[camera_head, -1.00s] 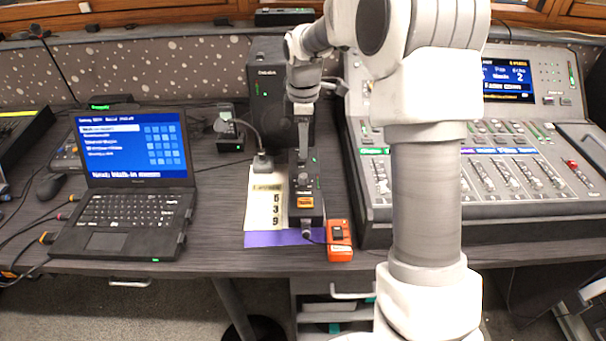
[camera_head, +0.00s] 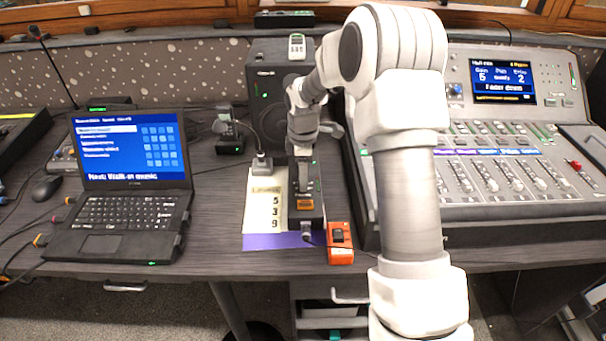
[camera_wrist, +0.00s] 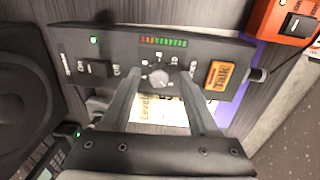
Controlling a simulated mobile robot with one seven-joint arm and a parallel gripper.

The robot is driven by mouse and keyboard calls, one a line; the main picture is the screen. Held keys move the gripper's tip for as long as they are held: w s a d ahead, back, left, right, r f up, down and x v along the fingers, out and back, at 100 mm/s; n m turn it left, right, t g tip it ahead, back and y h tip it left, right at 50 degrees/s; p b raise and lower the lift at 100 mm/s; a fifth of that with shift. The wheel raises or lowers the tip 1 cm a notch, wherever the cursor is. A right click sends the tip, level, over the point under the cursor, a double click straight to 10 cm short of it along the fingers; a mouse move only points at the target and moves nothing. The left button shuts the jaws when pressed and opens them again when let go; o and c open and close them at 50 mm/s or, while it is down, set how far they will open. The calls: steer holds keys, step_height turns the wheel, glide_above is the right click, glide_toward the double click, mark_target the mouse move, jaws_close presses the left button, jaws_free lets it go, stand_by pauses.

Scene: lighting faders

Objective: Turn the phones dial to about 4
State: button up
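The phones dial is a small round grey knob (camera_wrist: 160,78) on a black control box (camera_wrist: 215,50), with small white marks around it that are too small to read surely. In the wrist view my gripper (camera_wrist: 162,80) is open, with one finger on each side of the dial. I cannot tell whether the fingers touch it. In the head view the box (camera_head: 318,212) lies on the desk and my gripper (camera_head: 303,188) is over its middle, hiding the dial.
The box also carries an orange button (camera_wrist: 225,77), a black switch (camera_wrist: 97,70) and a row of level lights (camera_wrist: 163,42). A paper card (camera_head: 262,208) lies left of it, an orange device (camera_head: 340,243) at its front right. A mixing console (camera_head: 500,190) stands right, a laptop (camera_head: 125,215) left.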

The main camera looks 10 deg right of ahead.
jaws_close()
steer(key=shift+m, duration=0.4)
steer(key=m+p, duration=0.1)
steer(key=m, duration=0.3)
steer(key=shift+r+m, duration=0.1)
steer(key=shift+m, duration=0.3)
steer(key=m+p, duration=0.1)
steer(key=m, duration=0.4)
steer(key=shift+w+p, duration=0.1)
steer(key=shift+p, duration=0.2)
steer(key=m+p, duration=0.1)
steer(key=m, duration=0.5)
steer(key=shift+a+g, duration=0.1)
steer(key=shift+g, duration=0.2)
steer(key=m+p, duration=0.1)
steer(key=m, duration=0.3)
steer(key=shift+w+m, duration=0.1)
steer(key=shift+m, duration=0.2)
